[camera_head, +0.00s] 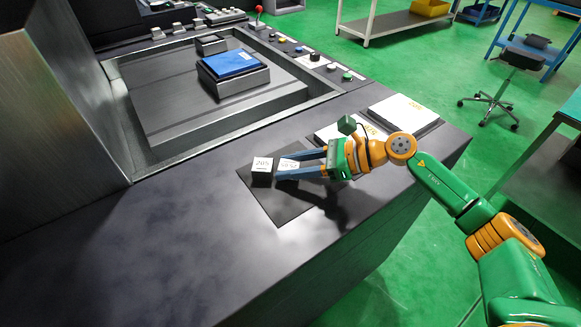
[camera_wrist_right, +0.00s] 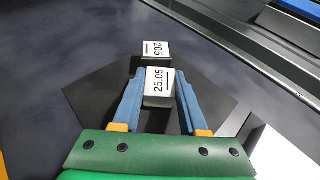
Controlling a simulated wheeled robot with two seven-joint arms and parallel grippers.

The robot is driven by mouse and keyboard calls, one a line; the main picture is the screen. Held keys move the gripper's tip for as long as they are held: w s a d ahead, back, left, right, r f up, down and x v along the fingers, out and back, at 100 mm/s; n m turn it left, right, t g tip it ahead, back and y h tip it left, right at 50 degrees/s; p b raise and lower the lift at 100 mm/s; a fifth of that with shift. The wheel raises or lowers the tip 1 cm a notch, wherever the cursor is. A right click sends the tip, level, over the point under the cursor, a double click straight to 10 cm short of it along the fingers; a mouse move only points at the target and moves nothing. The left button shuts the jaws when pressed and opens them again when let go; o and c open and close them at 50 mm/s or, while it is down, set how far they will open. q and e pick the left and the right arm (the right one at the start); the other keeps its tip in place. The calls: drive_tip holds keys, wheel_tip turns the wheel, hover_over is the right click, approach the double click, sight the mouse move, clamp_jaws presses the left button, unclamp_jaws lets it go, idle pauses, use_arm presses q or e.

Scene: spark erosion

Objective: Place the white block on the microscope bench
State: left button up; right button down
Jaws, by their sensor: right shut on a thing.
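My right gripper (camera_head: 290,167) reaches over the dark machine ledge, its blue fingers on both sides of a white block (camera_head: 288,163). The right wrist view shows this pale block, marked 25.05 (camera_wrist_right: 158,84), between the fingers (camera_wrist_right: 160,96). A second block (camera_head: 262,170), with a white top and dark sides, stands just beyond the fingertips; it also shows in the right wrist view (camera_wrist_right: 155,46). Both are over a dark square mat (camera_head: 283,211); whether the held block touches it I cannot tell. I cannot identify the microscope bench for certain. My left gripper is out of view.
White labelled plates (camera_head: 408,111) lie on the ledge at the right. The recessed machine bed holds a blue-topped block (camera_head: 233,63). A teal-topped table (camera_head: 571,107) stands at the right edge, and a stool (camera_head: 523,58) stands on open green floor.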

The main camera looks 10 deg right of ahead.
wheel_tip(320, 180, up, 3)
drive_tip(key=shift+f+b, duration=0.15)
drive_tip(key=shift+b, duration=0.5)
drive_tip(key=s+r, duration=0.3)
drive_tip(key=r, duration=0.1)
drive_tip(key=shift+s+d+r+b, duration=0.1)
drive_tip(key=shift+s+d+b, duration=0.1)
drive_tip(key=shift+s+b, duration=0.15)
drive_tip(key=s+d+r+b, duration=0.1)
drive_tip(key=s+r+b, duration=0.35)
drive_tip(key=s, duration=0.45)
drive_tip(key=d+f+m+t+p, duration=0.1)
drive_tip(key=f+p, duration=0.1)
drive_tip(key=f, duration=0.1)
drive_tip(key=s+d+f+t+h+p, duration=0.1)
drive_tip(key=d+f+p, duration=0.1)
drive_tip(key=f+p, duration=0.1)
drive_tip(key=s+d+f+m+p, duration=0.1)
drive_tip(key=f+p, duration=0.1)
drive_tip(key=f, duration=0.1)
drive_tip(key=shift+s+d+m+t, duration=0.2)
drive_tip(key=shift+d+m+t, duration=0.1)
drive_tip(key=shift+d+t, duration=0.1)
drive_tip(key=shift+h, duration=0.3)
